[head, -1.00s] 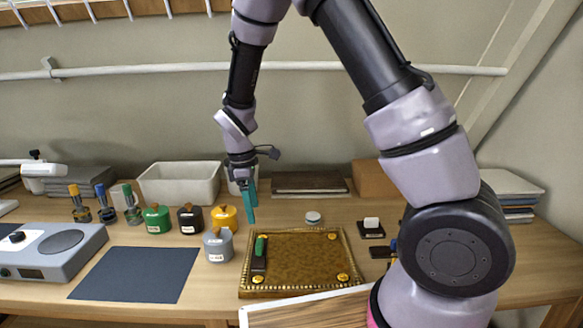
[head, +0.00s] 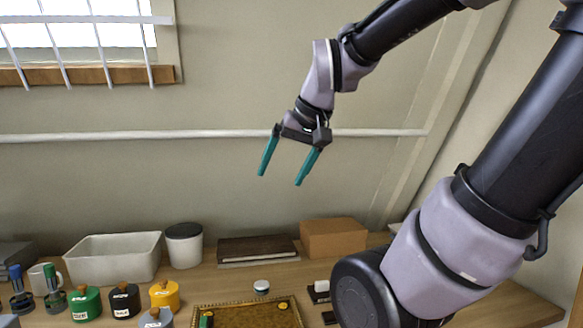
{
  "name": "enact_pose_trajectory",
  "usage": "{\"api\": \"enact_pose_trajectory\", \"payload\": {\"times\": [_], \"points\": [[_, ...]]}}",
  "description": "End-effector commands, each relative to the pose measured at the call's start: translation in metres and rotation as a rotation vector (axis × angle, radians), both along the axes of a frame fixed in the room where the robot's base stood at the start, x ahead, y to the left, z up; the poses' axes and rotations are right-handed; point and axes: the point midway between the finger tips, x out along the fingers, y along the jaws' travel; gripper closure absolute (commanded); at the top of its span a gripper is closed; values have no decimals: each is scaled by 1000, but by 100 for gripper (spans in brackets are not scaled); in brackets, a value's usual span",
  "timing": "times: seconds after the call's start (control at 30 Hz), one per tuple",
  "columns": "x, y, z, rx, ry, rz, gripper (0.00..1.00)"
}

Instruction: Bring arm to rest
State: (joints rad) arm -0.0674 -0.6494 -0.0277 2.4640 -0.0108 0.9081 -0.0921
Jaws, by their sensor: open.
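My gripper (head: 283,181) has two teal fingers spread apart with nothing between them. It hangs high in the air, in front of the wall and above the back of the wooden table (head: 215,280). Its fingers point down and slightly left. My arm bends up and away to the right, and its thick lower links fill the right side of the head view. Nothing touches the gripper.
A gilt-edged tray (head: 238,301), green (head: 85,304), black (head: 124,301) and yellow (head: 164,295) pots, a white bin (head: 113,262), a lidded canister (head: 184,246) and a cardboard box (head: 333,238) stand below. A pipe (head: 180,135) runs along the wall. The air around the gripper looks clear.

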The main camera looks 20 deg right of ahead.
Motion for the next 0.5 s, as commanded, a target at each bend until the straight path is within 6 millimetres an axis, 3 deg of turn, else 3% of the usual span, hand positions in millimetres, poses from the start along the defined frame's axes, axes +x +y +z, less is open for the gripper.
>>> {"api": "enact_pose_trajectory", "payload": {"times": [0.2, 0.5], "points": [[-21, -9, 8, 46, -40, -123, 10], [-21, -9, 8, 48, -40, -126, 10]]}}
